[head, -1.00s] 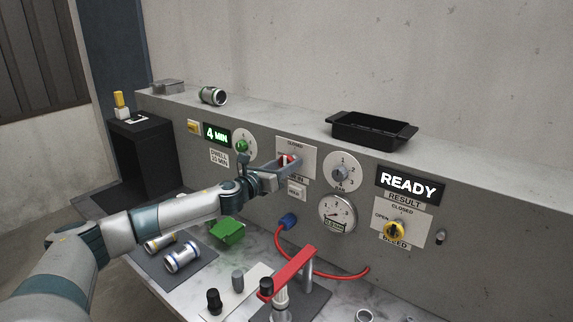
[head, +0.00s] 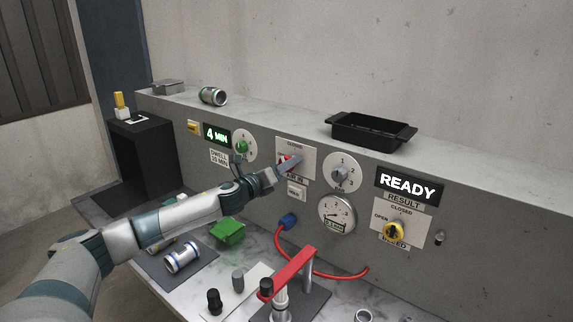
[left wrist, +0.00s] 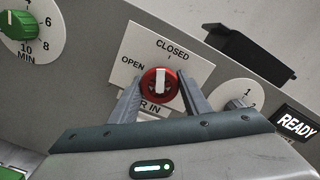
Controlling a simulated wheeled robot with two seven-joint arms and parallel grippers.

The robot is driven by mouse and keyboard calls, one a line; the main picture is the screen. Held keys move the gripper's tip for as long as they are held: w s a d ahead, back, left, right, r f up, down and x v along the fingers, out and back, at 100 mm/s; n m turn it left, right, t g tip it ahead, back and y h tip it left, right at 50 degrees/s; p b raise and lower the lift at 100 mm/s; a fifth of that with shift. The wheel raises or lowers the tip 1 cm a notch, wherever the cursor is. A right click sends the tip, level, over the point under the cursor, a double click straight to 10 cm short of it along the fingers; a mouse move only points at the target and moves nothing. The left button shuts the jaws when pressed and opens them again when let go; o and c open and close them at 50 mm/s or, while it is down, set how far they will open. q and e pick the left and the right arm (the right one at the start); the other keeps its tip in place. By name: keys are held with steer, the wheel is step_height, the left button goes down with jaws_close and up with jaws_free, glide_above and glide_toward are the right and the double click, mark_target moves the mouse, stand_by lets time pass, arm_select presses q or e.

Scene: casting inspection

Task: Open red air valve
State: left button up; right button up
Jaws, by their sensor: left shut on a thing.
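The red air valve (left wrist: 160,82) is a round red knob with a white bar, on a pale plate marked CLOSED and OPEN. In the left wrist view the bar points up in the picture, between the two words and nearer CLOSED. My left gripper (left wrist: 160,94) has one finger on each side of the knob and is shut on it. In the head view my left gripper (head: 284,164) reaches the plate and partly hides the red valve (head: 290,157). My right gripper is not in view.
A green dial (head: 242,146) is left of the valve and a grey dial (head: 340,173) is right. A black tray (head: 372,131) stands on the ledge. A red-handled clamp (head: 288,271) rises from the bench below.

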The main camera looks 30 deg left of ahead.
arm_select(q)
steer(key=n, duration=0.6)
steer(key=shift+n+p, duration=0.3)
steer(key=shift+p, duration=0.1)
steer(key=n+p, duration=0.1)
steer(key=n, duration=0.5)
steer(key=shift+n, duration=0.4)
steer(key=o, duration=1)
steer(key=shift+o, duration=0.2)
steer(key=shift+s, duration=0.15)
steer(key=s+a+b, duration=0.1)
steer(key=s+b, duration=0.6)
steer(key=s, duration=1)
steer(key=shift+a+b, duration=0.2)
steer(key=shift+b, duration=0.15)
